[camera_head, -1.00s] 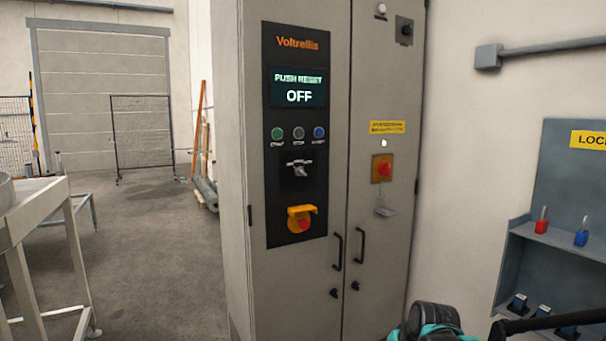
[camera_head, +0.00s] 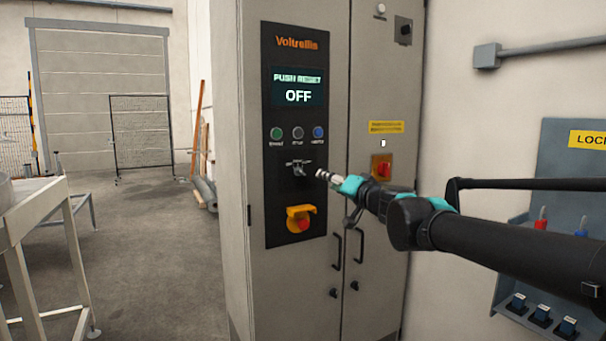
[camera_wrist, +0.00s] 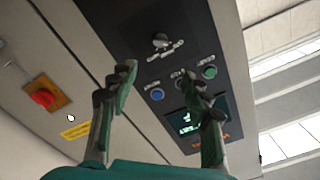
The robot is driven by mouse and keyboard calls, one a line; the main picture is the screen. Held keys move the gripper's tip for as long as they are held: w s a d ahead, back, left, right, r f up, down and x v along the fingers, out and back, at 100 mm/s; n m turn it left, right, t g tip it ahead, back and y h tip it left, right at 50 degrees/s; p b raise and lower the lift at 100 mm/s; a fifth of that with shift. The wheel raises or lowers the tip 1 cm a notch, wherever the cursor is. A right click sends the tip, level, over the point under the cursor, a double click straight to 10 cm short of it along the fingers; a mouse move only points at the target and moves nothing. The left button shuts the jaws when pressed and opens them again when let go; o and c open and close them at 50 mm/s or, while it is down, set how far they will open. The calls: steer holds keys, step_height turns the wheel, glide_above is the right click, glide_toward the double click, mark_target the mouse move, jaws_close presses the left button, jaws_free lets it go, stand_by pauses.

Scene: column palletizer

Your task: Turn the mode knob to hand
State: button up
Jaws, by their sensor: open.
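The mode knob (camera_head: 299,168) is a small silver-grey selector on the black control panel (camera_head: 283,255), below a row of green, grey and blue buttons. The display (camera_head: 298,87) above reads "PUSH RESET" and "OFF". My gripper (camera_head: 322,175) is just right of the knob in the head view and appears apart from it. In the wrist view, the gripper's two fingers (camera_wrist: 160,85) are spread with nothing between them, and the knob (camera_wrist: 161,41) shows beyond them near the top. The knob's small position labels are too blurred to read.
A yellow-guarded red emergency stop (camera_head: 300,220) sits below the knob. Door handles (camera_head: 337,251) stick out below. A lockout board (camera_head: 572,170) hangs at right.

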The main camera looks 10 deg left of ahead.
mark_target(303, 173)
steer(key=x, duration=1.6)
steer(key=shift+w+a, duration=0.25)
steer(key=shift+a, duration=0.05)
jaws_close()
steer(key=shift+m, duration=0.4)
steer(key=m, duration=0.4)
steer(key=shift+d+f+m, duration=0.1)
steer(key=shift+m, duration=2.4)
